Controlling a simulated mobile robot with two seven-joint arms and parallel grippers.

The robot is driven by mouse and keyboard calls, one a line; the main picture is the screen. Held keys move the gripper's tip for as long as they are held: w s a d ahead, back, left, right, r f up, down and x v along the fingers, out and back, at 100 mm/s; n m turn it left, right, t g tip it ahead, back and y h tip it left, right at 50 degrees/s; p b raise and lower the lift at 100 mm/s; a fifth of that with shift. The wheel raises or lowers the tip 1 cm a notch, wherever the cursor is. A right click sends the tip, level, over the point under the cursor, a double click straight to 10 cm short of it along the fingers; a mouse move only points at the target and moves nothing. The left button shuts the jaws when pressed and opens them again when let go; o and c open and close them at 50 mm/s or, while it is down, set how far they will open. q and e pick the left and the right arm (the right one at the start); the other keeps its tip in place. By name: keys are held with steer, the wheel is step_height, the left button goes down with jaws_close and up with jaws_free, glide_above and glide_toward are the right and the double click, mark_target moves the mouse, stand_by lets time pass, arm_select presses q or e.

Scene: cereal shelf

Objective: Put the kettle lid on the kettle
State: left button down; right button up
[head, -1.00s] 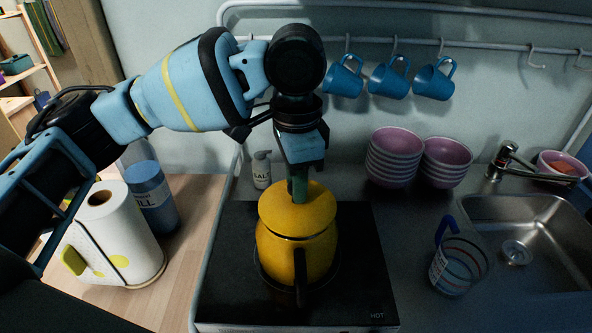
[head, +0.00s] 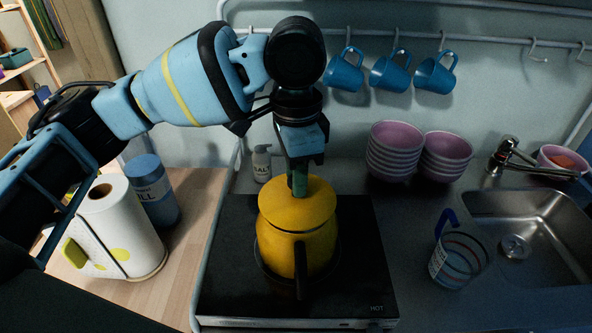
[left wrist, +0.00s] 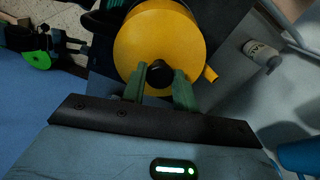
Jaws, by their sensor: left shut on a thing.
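The yellow kettle (head: 285,252) stands on the black hot plate, with its dark handle toward the front. The yellow kettle lid (head: 300,208) is over the kettle's top opening and looks close to level; I cannot tell whether it rests fully on the rim. My left gripper (head: 299,184) points down from above and is shut on the lid's knob. In the left wrist view, the green fingers (left wrist: 158,88) are on either side of the black knob (left wrist: 159,74), with the round lid (left wrist: 158,40) beyond. The kettle's opening is hidden by the lid.
The hot plate (head: 350,290) sits on the counter. A salt bottle (head: 262,164) stands behind it, a paper towel roll (head: 120,228) to the left. Pink bowls (head: 392,150), a glass measuring jug (head: 458,260) and the sink (head: 520,215) are to the right. Blue mugs (head: 390,73) hang above.

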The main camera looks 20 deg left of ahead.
arm_select(q)
steer(key=shift+f, duration=0.7)
steer(key=c, duration=1)
jaws_free()
steer(key=shift+r, duration=0.1)
step_height(320, 180, up, 8)
steer(key=shift+f, duration=0.15)
steer(key=shift+f, duration=0.1)
